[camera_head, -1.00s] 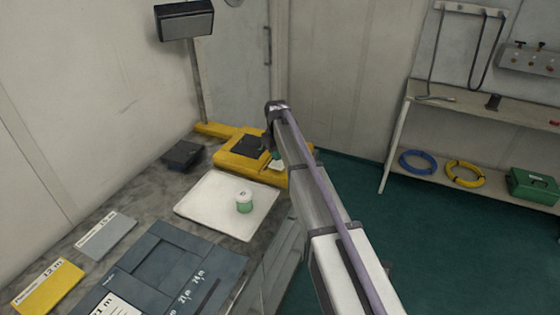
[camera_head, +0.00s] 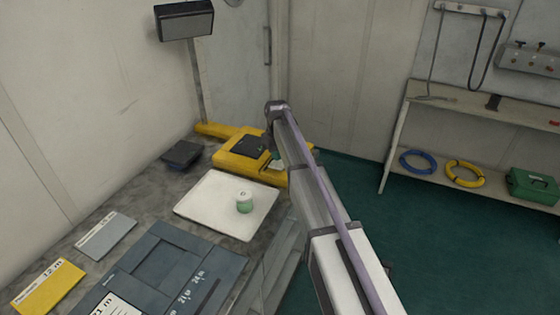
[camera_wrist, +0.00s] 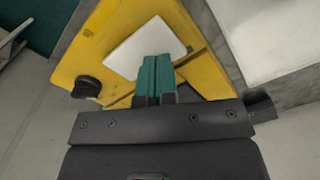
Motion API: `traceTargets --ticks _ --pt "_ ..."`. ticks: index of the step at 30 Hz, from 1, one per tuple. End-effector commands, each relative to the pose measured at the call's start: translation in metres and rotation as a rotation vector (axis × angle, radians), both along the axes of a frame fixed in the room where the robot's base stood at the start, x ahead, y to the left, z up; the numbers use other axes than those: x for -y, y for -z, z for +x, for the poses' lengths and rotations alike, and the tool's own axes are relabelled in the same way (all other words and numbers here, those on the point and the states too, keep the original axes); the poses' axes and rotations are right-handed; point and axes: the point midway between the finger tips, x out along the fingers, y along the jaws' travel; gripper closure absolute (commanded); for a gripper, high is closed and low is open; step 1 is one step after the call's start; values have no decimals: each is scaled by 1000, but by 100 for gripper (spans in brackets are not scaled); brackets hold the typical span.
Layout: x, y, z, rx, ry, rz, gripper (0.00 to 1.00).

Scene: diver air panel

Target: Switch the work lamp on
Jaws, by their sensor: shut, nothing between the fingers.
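The work lamp (camera_head: 185,20) stands at the back left on a grey post, its panel dark grey. A yellow unit (camera_head: 228,160) with a black top plate lies on the bench near the post's foot. The wrist view shows a yellow body (camera_wrist: 80,52) with a white plate (camera_wrist: 140,47) and a round black knob (camera_wrist: 87,87). My gripper (camera_wrist: 155,62) is shut and empty, its teal fingertips over the white plate's near edge. I cannot tell whether they touch it. In the head view, my arm partly hides the yellow unit and the gripper.
A white tray (camera_head: 215,208) with a green and white jar (camera_head: 244,202) lies in front of the yellow unit. A dark box (camera_head: 182,154) sits to its left. Cards and a grey-blue folder (camera_head: 165,265) cover the near bench. A shelf (camera_head: 480,120) stands at the right beyond open floor.

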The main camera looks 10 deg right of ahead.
Motion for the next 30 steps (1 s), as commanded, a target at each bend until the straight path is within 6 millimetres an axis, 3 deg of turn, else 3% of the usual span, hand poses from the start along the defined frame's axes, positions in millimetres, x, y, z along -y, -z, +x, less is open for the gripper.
traceTargets --ticks 30 --pt "0 12 0 0 0 0 100"
